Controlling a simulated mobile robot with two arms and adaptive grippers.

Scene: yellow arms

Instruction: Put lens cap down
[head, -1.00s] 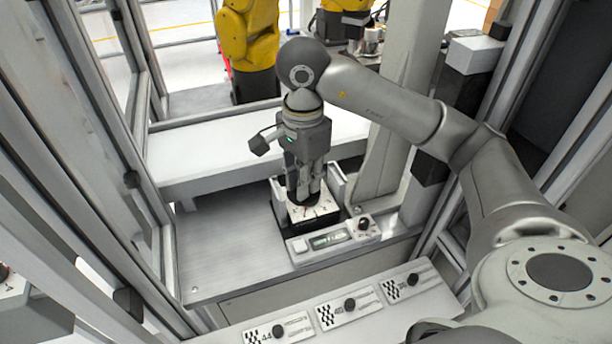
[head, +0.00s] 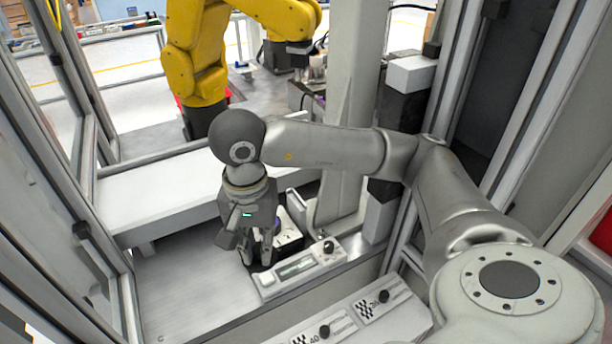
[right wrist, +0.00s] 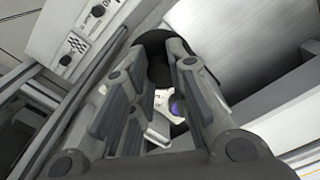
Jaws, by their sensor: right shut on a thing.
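My right gripper (head: 258,260) is low over the grey worktop, just left of and partly in front of a small white-topped device (head: 288,232). It is shut on a dark round thing, apparently the lens cap (right wrist: 158,70), which shows between the fingertips in the right wrist view. The fingers largely hide the cap in the head view. A purple lens (right wrist: 176,107) shows uncovered on the device beside the right finger. I cannot tell whether the cap touches the worktop. My left gripper is not in view.
A control box (head: 303,268) with a display and black knob stands right of the gripper. A white beam (head: 170,195) runs behind. Bare worktop (head: 185,285) lies to the left. Yellow robot arms (head: 195,70) stand at the back. A panel with black knobs (head: 345,325) is in front.

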